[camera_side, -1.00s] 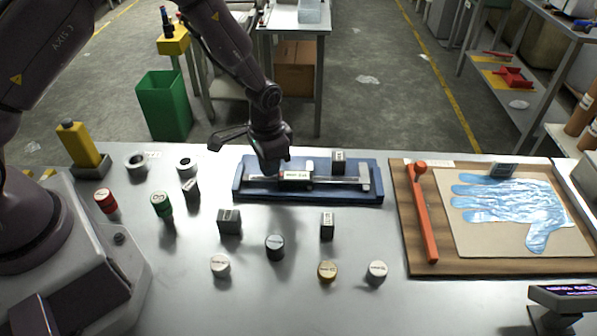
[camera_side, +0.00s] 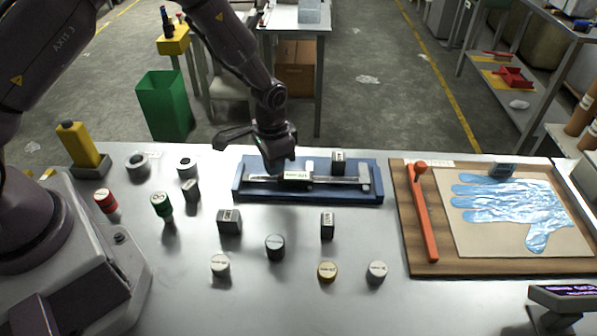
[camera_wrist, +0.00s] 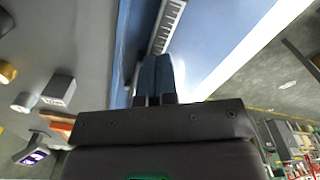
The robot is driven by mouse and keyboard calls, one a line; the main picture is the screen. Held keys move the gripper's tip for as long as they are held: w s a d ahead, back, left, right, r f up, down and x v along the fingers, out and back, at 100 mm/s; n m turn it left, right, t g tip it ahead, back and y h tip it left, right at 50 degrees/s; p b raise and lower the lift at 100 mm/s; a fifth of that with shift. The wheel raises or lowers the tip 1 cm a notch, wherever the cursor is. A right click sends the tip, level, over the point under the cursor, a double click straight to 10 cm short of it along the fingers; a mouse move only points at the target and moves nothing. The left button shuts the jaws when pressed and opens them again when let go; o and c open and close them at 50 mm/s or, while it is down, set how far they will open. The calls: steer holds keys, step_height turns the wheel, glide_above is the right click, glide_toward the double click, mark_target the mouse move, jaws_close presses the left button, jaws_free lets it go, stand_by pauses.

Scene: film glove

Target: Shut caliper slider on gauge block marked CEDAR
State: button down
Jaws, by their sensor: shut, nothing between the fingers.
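The caliper (camera_side: 345,181) lies in a blue tray (camera_side: 310,198), with its labelled slider (camera_side: 297,178) left of the middle. A dark gauge block (camera_side: 339,162) stands at the tray's back, between the slider's upright jaw (camera_side: 309,167) and the right end jaw (camera_side: 365,176). I cannot read its label or tell whether a jaw touches it. My gripper (camera_side: 277,169) is shut and empty, low over the tray at the slider's left end; contact is unclear. In the wrist view my shut fingers (camera_wrist: 155,75) point along the caliper's graduated beam (camera_wrist: 167,25).
Loose labelled blocks stand in front of the tray, including a dark one (camera_side: 229,222) and another (camera_side: 327,226). Several round weights (camera_side: 275,247) are scattered nearby. A wooden board (camera_side: 415,262) with a red-orange lever (camera_side: 424,215) and a film glove (camera_side: 510,212) lies right.

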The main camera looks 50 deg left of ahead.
mark_target(353, 178)
steer(key=shift+w+d, duration=3.95)
steer(key=shift+w, duration=0.15)
stand_by(1.8)
steer(key=shift+w+d, duration=0.25)
steer(key=shift+w+d, duration=1.6)
steer(key=shift+w, duration=0.05)
